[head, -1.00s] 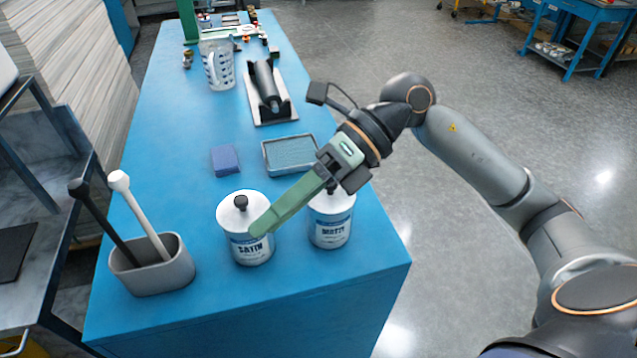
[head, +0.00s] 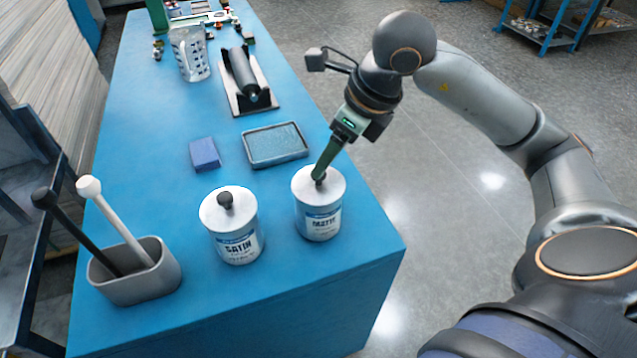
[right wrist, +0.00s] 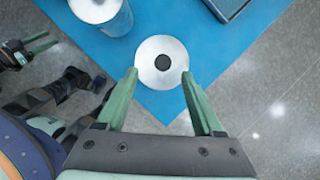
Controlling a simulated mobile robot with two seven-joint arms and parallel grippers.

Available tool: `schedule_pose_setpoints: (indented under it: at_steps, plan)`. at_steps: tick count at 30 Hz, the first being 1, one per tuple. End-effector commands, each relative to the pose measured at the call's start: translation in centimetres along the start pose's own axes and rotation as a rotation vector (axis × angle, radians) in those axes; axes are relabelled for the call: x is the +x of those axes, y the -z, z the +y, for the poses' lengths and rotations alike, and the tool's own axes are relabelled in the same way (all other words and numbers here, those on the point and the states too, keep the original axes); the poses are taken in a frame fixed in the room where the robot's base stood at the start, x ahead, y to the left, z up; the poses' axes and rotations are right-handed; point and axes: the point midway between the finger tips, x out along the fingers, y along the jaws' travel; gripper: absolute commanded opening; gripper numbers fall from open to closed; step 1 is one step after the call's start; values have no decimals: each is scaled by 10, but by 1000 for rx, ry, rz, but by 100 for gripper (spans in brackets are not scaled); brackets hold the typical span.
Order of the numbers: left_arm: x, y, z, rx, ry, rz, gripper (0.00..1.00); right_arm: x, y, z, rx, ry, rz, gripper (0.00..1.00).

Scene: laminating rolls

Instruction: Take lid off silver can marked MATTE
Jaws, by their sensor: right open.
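The silver can marked MATTE (head: 319,222) stands upright on the blue table near its right edge, with its pale lid (head: 304,186) on. In the right wrist view the round lid (right wrist: 151,50) and its dark knob (right wrist: 162,62) show from above. My right gripper (head: 319,177) is over this can, pointing down; in the wrist view its open fingers (right wrist: 160,77) lie on either side of the knob, with gaps. Whether the tips touch the lid is unclear. My left gripper (right wrist: 40,43) shows at the left of the wrist view, fingers apart and empty.
A similar can marked SATIN (head: 236,245) stands left of the MATTE can. A grey holder (head: 150,285) with two sticks is further left. A tray (head: 275,146) and a blue block (head: 204,154) lie behind. The table front (head: 300,275) is clear.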

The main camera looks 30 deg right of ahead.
Motion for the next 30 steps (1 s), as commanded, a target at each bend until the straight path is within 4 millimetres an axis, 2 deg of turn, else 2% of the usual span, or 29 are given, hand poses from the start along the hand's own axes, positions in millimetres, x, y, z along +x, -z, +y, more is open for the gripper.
schedule_pose_setpoints:
  at_steps: [9,12,19,30]
  plan:
    - [-3,4,0,0,0,0,50,43,-1,-4,0,-3,3,69]
    - [-4,4,0,0,0,0,50,50,-1,-4,0,-2,2,69]
    - [-3,4,0,0,0,0,50,51,-1,-5,0,-1,1,69]
    - [-3,4,0,0,1,1,50,50,-1,-5,0,-1,1,27]
